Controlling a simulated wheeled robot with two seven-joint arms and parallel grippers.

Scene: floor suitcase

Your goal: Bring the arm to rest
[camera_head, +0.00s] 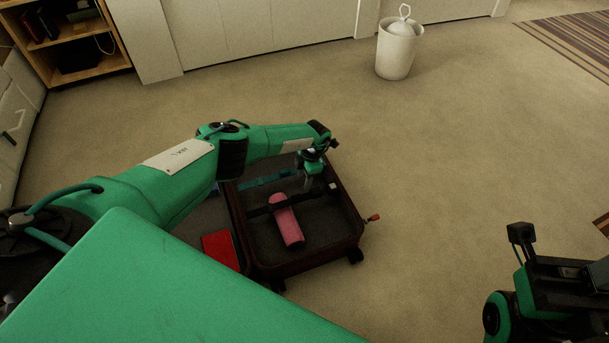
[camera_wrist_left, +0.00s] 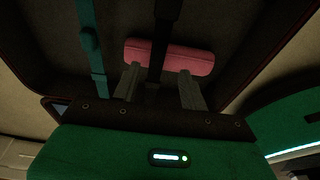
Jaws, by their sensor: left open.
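My left arm reaches in from the left in the head view, over an open dark suitcase (camera_head: 352,243) on the floor. My left gripper (camera_head: 309,184) points down over the suitcase, near its far right part. A pink cylinder (camera_head: 286,220) lies in the suitcase with a dark strap across it. In the left wrist view the two fingers of my left gripper (camera_wrist_left: 159,82) are apart, with nothing held between them. The pink cylinder (camera_wrist_left: 196,61) shows beyond the fingertips. Part of my right arm's end shows at the lower right; its fingers cannot be made out.
A teal strap (camera_wrist_left: 92,45) runs along the suitcase. A red object (camera_head: 220,250) lies at its left side. A white bin (camera_head: 398,50) stands at the back, and a shelf (camera_head: 75,45) at the far left. The carpet right of the suitcase is clear.

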